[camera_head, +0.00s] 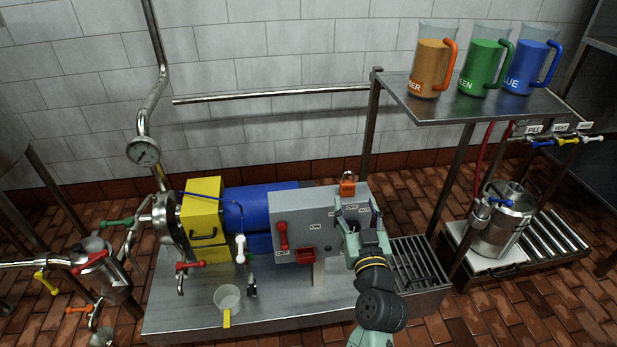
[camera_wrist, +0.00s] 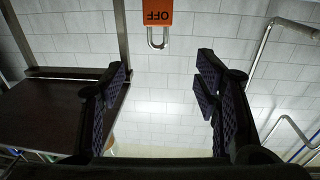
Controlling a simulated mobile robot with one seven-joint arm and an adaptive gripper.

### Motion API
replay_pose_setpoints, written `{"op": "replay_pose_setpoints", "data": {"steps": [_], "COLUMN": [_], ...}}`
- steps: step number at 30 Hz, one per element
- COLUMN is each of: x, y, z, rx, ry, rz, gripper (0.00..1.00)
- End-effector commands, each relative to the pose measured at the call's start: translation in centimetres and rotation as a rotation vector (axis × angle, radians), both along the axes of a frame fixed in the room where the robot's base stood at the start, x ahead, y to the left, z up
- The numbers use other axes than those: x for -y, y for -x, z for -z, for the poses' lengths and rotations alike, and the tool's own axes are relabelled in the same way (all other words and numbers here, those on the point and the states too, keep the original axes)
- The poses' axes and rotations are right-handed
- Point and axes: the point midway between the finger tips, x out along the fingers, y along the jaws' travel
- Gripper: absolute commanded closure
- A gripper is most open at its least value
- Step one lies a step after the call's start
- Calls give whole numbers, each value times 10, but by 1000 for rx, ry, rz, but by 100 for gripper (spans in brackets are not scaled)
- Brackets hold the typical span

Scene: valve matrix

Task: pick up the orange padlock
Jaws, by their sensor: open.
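The orange padlock (camera_head: 347,187) stands at the top edge of the grey control box (camera_head: 322,197) in the head view, its shackle pointing up. My gripper (camera_head: 353,206) is in front of the box, just below the padlock in the picture. In the wrist view my gripper (camera_wrist: 163,80) has its two fingers wide apart with nothing between them.
A blue motor (camera_head: 262,212) and yellow housing (camera_head: 202,218) stand left. A shelf (camera_head: 485,104) with several coloured jugs is upper right.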

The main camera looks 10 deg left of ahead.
Motion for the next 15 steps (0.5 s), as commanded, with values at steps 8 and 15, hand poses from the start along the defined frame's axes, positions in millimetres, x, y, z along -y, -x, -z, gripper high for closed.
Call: {"op": "replay_pose_setpoints", "data": {"steps": [8,15], "x": [13,6], "y": [-16,-46], "z": [17,18], "rx": [-40,-40], "ry": [3,1], "rz": [23,23], "gripper": [43,43]}}
